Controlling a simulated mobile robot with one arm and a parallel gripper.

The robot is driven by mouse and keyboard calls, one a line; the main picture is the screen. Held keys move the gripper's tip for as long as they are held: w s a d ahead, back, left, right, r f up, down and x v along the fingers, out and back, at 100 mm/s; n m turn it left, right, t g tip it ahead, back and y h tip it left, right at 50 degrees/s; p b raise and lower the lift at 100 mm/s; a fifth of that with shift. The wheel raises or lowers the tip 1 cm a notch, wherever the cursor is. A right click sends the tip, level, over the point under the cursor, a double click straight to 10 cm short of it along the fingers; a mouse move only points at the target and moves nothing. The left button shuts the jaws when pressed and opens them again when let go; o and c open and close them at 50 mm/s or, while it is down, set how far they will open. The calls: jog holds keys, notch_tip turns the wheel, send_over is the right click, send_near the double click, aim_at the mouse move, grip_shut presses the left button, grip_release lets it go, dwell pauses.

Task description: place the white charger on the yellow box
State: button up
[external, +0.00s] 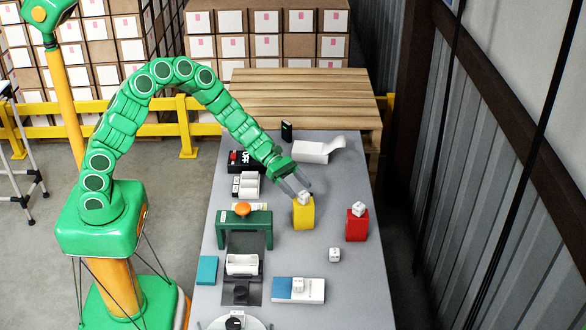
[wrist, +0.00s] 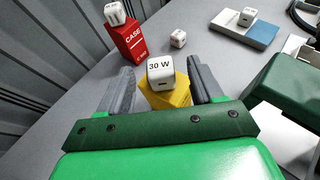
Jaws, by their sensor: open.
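A white charger marked "30 W" (wrist: 160,72) sits on top of the yellow box (wrist: 168,97). In the external view the charger (external: 303,197) rests on the upright yellow box (external: 303,215) near the middle of the table. My gripper (external: 298,188) is open, its fingers reaching down at the box top. In the wrist view one grey finger stands on each side of the charger, with gaps visible. Part of the yellow box is hidden behind the charger and my gripper. Other white chargers are on the red box (external: 357,227), on the table (external: 335,254) and on the blue-and-white box (external: 312,291).
A green arch-shaped stand (external: 231,231) with an orange knob is left of the yellow box. A white box with a raised flap (external: 310,151) lies behind. A teal box (external: 207,270) is at the left edge.

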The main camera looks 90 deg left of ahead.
jog(key=v, duration=0.7)
jog(key=shift+s+a, duration=0.25)
